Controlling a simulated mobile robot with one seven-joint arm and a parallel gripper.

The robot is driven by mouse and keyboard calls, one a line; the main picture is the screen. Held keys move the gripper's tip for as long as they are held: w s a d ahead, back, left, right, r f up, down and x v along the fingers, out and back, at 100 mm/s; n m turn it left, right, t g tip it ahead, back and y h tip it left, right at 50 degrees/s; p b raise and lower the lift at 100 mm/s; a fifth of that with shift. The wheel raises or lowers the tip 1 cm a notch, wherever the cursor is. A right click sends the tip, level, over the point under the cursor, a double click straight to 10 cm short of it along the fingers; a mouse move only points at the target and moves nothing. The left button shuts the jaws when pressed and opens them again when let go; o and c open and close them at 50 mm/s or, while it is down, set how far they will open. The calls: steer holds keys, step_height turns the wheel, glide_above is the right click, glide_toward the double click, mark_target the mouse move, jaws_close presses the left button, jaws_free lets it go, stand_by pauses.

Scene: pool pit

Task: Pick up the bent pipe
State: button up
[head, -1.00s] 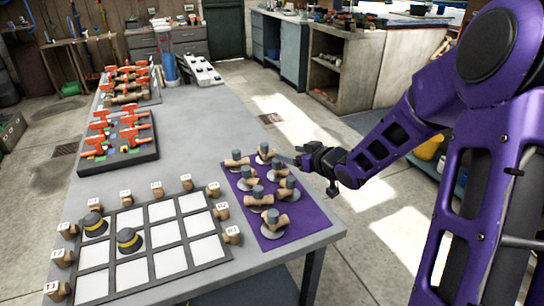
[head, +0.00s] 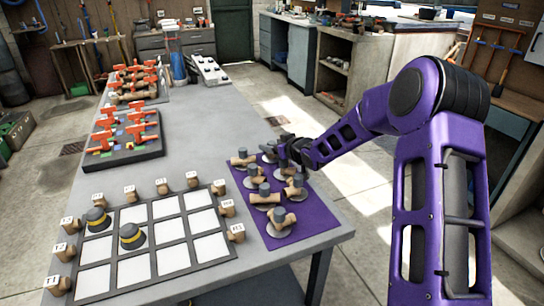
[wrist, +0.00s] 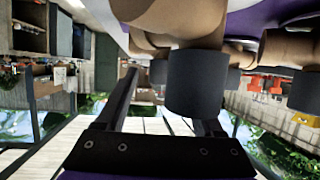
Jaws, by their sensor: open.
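Several tan pipe pieces with dark grey cylindrical ends stand on pale discs on a purple mat (head: 314,228). I cannot tell for sure which one is the bent pipe. My gripper (head: 284,151) is at the far right end of the mat, by the farthest pieces, and partly covers one. In the wrist view my gripper (wrist: 165,98) is open. A tan pipe piece with a dark grey end (wrist: 198,83) is close in front, its grey end overlapping the right finger. Contact cannot be told.
A grid board (head: 172,263) with two dark, yellow-banded caps lies left of the mat, edged by labelled tan blocks. A dark tray (head: 125,158) of orange-handled valves stands farther back.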

steer(key=shift+w+a+f, duration=0.25)
steer(key=shift+w+a, duration=0.05)
steer(key=shift+w, duration=0.2)
jaws_close()
